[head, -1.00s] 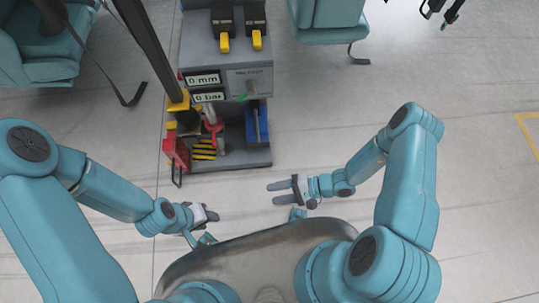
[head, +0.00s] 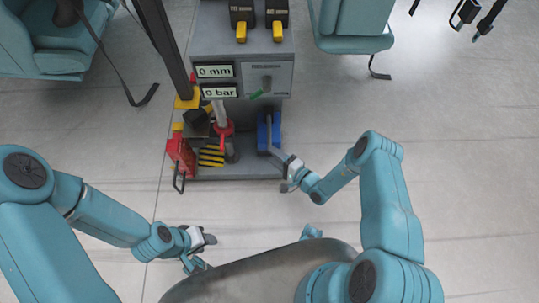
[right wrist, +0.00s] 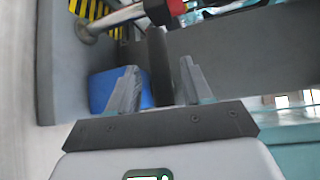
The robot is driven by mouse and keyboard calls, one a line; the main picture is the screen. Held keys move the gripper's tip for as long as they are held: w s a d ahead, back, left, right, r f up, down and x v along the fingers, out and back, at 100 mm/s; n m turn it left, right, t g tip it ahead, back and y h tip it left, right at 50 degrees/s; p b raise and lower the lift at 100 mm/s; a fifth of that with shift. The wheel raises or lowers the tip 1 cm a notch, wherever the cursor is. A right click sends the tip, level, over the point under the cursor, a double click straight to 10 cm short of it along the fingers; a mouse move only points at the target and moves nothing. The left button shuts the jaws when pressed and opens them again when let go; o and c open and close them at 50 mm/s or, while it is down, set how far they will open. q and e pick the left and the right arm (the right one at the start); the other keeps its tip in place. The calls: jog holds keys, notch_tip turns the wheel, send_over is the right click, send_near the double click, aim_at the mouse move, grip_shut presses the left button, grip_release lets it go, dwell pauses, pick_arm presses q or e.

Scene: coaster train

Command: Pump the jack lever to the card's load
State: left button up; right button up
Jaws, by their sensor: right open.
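The grey jack lever (head: 269,130) stands at the blue jack block (head: 262,138) on the low right of the grey cabinet in the head view. In the right wrist view a dark upright bar (right wrist: 158,65), apparently the lever, stands beyond and between the fingertips; whether they touch it I cannot tell. The blue block (right wrist: 108,90) is partly behind the left finger. My right gripper (head: 288,168) is open, close in front of the block. My left gripper (head: 208,239) is low in front of the cabinet, away from the lever; its jaw opening is unclear. I cannot make out a card.
The cabinet's displays read 0 mm (head: 214,71) and 0 bar (head: 219,91). A panel with a green-handled valve (head: 257,95) is beside them. A red box (head: 182,155) and a yellow-black striped part (head: 211,156) are left of the lever.

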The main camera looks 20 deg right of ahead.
pick_arm(q)
jog(key=shift+w+a+f+b, duration=0.15)
jog(key=shift+f+b, duration=0.15)
jog(key=shift+f, duration=0.15)
pick_arm(e)
jog(key=shift+x, duration=1.45)
